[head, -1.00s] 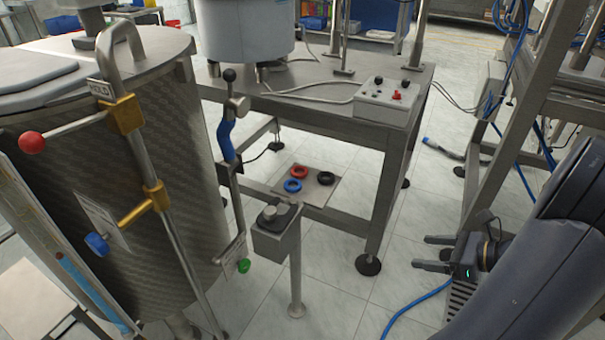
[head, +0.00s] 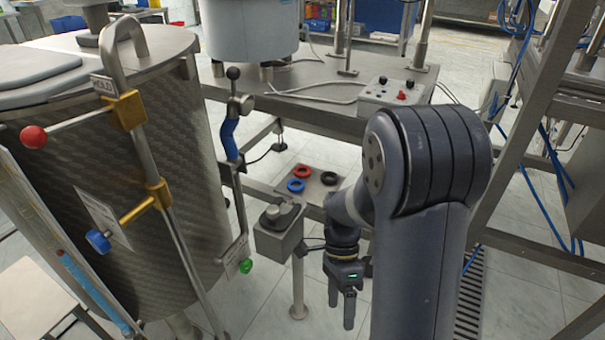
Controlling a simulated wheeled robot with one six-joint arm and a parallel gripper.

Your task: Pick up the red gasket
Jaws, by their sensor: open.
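The red gasket (head: 302,171) is a small ring lying on a low grey plate (head: 322,184) under the steel table, in the head view. A blue gasket (head: 296,186) and a black gasket (head: 329,178) lie beside it on the same plate. My gripper (head: 341,310) is open and points down, with nothing seen between its fingers. It is nearer to me than the gaskets, and lower and slightly right of them in the picture. All three gaskets are visible.
A post with a grey box and knob (head: 281,217) stands just left of my gripper. The steel table (head: 320,95) overhangs the plate. A large steel tank (head: 110,150) with a lever and pipes fills the left. A steel frame (head: 540,170) stands at right.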

